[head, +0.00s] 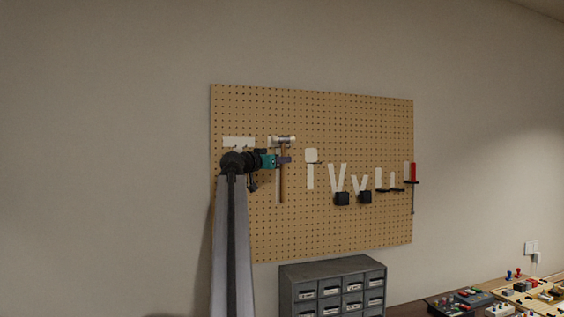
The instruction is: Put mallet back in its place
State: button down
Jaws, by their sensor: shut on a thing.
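The mallet (283,178) has a pale, light-coloured head and a brown wooden handle that hangs straight down. It is upright in front of the left part of the pegboard (320,230), over a white tool outline. My gripper (285,160) is shut on the handle just below the head, reaching in from the left. I cannot tell whether the mallet touches the board or rests on a hook. Part of the white outline behind it is hidden.
More white outlines sit on the board, one (239,143) above my arm. Black holders (342,198) are at the right, and a red-handled screwdriver (413,173) hangs at the right edge. A grey drawer cabinet (333,284) stands below. The workbench at lower right is cluttered.

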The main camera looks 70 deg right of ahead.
jog(key=shift+f, duration=0.15)
dwell(0.4)
jog(key=c, duration=1.6)
grip_release()
jog(key=shift+f, duration=0.1)
jog(key=shift+c, duration=0.2)
jog(key=shift+a, duration=0.1)
jog(key=b+v, duration=0.3)
jog(key=v, duration=1)
jog(key=shift+a+b, duration=0.3)
jog(key=shift+w+f, duration=0.1)
jog(key=shift+w, duration=0.05)
